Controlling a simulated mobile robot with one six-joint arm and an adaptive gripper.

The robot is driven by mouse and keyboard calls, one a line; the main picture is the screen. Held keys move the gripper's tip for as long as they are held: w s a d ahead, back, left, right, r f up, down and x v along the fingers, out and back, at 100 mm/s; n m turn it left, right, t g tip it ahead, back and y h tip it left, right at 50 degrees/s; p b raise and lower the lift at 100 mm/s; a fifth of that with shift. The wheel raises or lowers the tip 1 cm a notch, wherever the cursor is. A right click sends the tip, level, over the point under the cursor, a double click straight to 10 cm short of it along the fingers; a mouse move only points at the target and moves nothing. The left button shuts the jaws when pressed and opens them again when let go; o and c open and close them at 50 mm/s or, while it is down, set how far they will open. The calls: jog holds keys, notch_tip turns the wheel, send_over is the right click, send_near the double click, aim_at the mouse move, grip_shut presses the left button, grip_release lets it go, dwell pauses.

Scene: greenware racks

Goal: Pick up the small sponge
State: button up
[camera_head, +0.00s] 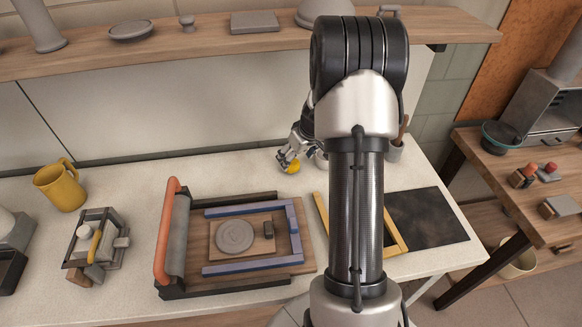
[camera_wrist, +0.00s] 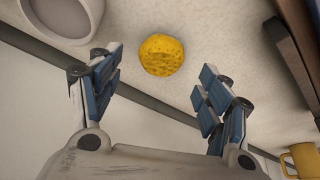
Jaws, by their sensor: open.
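The small sponge is a round yellow piece with a pitted surface. In the wrist view the sponge (camera_wrist: 161,55) lies on the pale counter, ahead of and between my fingertips. My gripper (camera_wrist: 158,70) is open, with its two blue-padded fingers spread on either side and nothing between them. In the head view the sponge (camera_head: 293,167) shows beside my gripper (camera_head: 286,160) at the back of the counter, partly covered by it. I cannot tell whether a finger touches it.
A white round vessel (camera_wrist: 62,14) stands left of the sponge in the wrist view. A yellow mug (camera_head: 61,186), a slab roller board (camera_head: 218,276), a wooden frame (camera_head: 322,212) and a dark slab (camera_head: 428,218) occupy the counter (camera_head: 140,187). A shelf (camera_head: 200,56) runs above.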

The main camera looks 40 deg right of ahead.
aim_at(292, 162)
jog(key=b+x, duration=0.1)
jog(key=x, duration=0.4)
jog(key=shift+w, duration=0.1)
jog(key=shift+a+r, duration=0.1)
jog(key=shift+c, duration=0.6)
jog(key=c, duration=0.9)
notch_tip(292, 162, up, 10)
jog(key=p, duration=0.3)
jog(key=shift+c, duration=0.2)
jog(key=o, duration=0.4)
jog(key=c, duration=0.4)
